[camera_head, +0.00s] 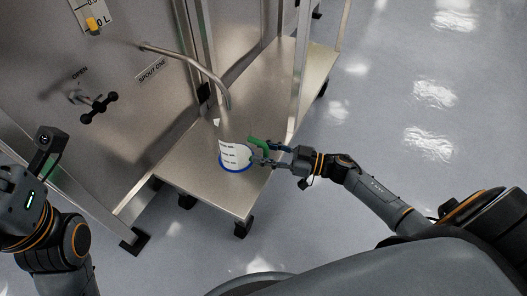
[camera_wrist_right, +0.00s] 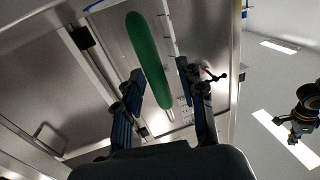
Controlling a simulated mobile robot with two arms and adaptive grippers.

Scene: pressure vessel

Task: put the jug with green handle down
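The jug (camera_head: 235,155) is white with dark markings, a blue base ring and a green handle (camera_head: 258,144). It appears to stand upright on the metal platform (camera_head: 205,185), below the end of the bent spout (camera_head: 190,60). My right gripper (camera_head: 272,155) is at the handle, on the jug's right side. In the right wrist view the green handle (camera_wrist_right: 148,58) lies between the two fingers of my right gripper (camera_wrist_right: 160,92), with a gap visible on each side, so the gripper is open. My left arm shows at the left edge, but its fingertips are not visible.
The large metal vessel panel (camera_head: 130,50) stands behind, with a black-handled valve (camera_head: 98,108) marked OPEN and a label reading SPOUT ONE (camera_head: 152,70). A metal upright (camera_head: 301,65) rises behind the jug. The platform is bare in front of the jug. Open floor (camera_head: 420,90) lies right.

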